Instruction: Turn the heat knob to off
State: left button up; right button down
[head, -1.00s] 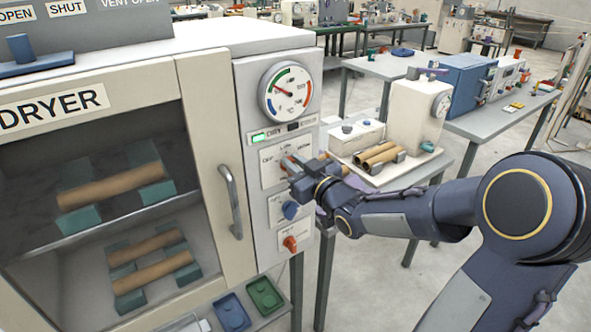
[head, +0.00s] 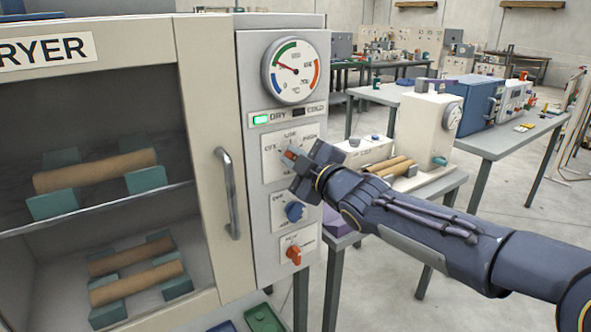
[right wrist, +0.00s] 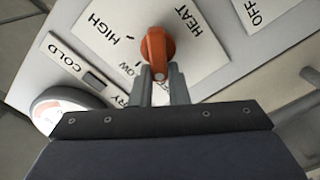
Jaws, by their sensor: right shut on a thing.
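The heat knob (right wrist: 156,50) is orange and sits on a white dial plate on the dryer's control panel. HIGH, LOW and HEAT show around it in the right wrist view; its pale end lies between my fingers, near LOW. Its exact setting I cannot tell. In the head view the knob (head: 290,155) is mostly behind my gripper, and the plate's OFF mark is at its left. My right gripper (right wrist: 160,84) is shut on the heat knob; it also shows in the head view (head: 295,163). My left gripper is out of view.
A blue knob (head: 294,212) and an orange knob (head: 294,255) sit below on the same panel. The gauge (head: 296,67) and a lit green DRY lamp (head: 261,119) are above. The door handle (head: 229,193) stands left. A side table (head: 437,184) is close behind my arm.

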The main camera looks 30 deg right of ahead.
jog(key=shift+f+n+b, duration=0.15)
jog(key=shift+n+b, duration=0.35)
jog(key=shift+n, duration=0.1)
jog(key=c, duration=1.4)
grip_release()
jog(key=s+p, duration=0.2)
jog(key=s, duration=0.5)
jog(key=shift+s+d, duration=0.25)
jog(key=shift+s, duration=0.15)
